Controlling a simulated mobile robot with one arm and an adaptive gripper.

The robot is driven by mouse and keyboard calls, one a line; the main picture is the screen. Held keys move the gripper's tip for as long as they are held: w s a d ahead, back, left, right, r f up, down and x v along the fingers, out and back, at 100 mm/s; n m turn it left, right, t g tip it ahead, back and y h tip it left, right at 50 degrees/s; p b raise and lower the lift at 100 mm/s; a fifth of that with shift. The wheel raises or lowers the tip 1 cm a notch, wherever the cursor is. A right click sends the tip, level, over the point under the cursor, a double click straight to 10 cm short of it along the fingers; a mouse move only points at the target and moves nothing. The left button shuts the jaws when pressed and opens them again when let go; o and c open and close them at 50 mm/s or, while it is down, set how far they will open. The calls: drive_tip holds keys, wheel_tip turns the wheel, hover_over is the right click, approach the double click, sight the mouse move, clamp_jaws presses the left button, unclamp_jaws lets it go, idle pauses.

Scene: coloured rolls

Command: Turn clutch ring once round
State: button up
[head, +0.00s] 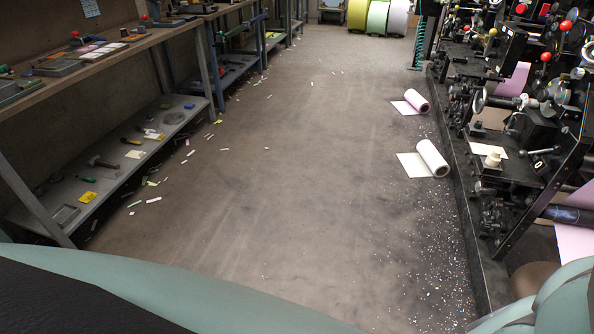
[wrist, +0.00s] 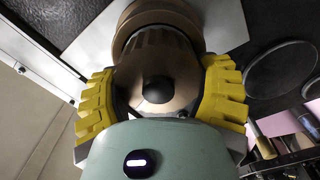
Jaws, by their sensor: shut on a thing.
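In the wrist view the clutch ring (wrist: 155,50) is a round, copper-brown part with a ribbed dark band and a dark knob at its centre. My gripper (wrist: 158,90) has yellow ribbed fingers on its left and right sides and is shut on it. The lower part of the ring is hidden behind my pale green gripper body. In the head view neither the ring nor my gripper can be made out; only pale green parts of mine show along the bottom edge.
The black machine (head: 510,130) with levers and coloured knobs lines the right side. A workbench (head: 110,52) with a lower shelf runs along the left. The middle floor is open, with scattered scraps.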

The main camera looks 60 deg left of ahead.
drive_tip(key=shift+s+m+p, duration=0.1)
drive_tip(key=shift+m+p, duration=0.4)
drive_tip(key=shift+m, duration=1.8)
drive_tip(key=o, duration=1.3)
drive_tip(key=shift+d+r, duration=0.1)
drive_tip(key=shift+s+a, duration=0.1)
drive_tip(key=shift+a, duration=0.1)
drive_tip(key=v, duration=1.1)
drive_tip(key=shift+a, duration=0.3)
